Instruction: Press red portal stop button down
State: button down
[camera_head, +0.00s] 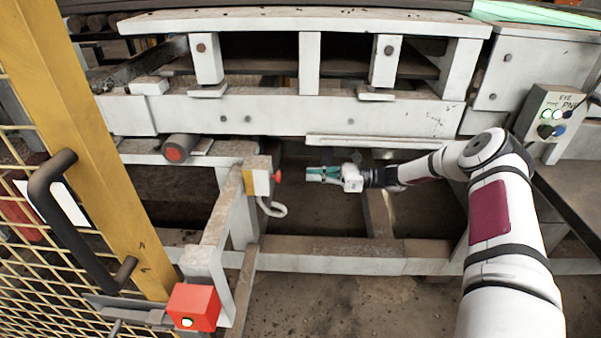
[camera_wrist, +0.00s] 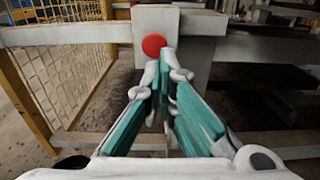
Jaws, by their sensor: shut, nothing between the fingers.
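The red stop button (camera_head: 278,176) sticks out from the right side of a small box (camera_head: 259,176) with a yellow panel, fixed to the white frame. In the wrist view the round red button (camera_wrist: 154,44) faces the camera, just beyond my fingertips. My gripper (camera_head: 309,174) is to the right of the button at about its height, pointing left towards it. A small gap shows between them in the head view. In the wrist view my teal-padded fingers (camera_wrist: 163,66) meet at the tips, with nothing held. The tips overlap the button's lower edge in that view.
A grey hose (camera_head: 272,208) loops below the button box. A red box (camera_head: 193,307) with a lit button sits at the lower left. A yellow mesh fence (camera_head: 110,140) stands at left. A white beam (camera_head: 300,115) runs above my gripper. A control panel (camera_head: 550,115) stands at right.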

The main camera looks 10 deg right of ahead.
jog(key=v, duration=0.6)
jog(key=shift+p, duration=0.3)
jog(key=shift+d+f, duration=0.1)
jog(key=shift+s, duration=0.1)
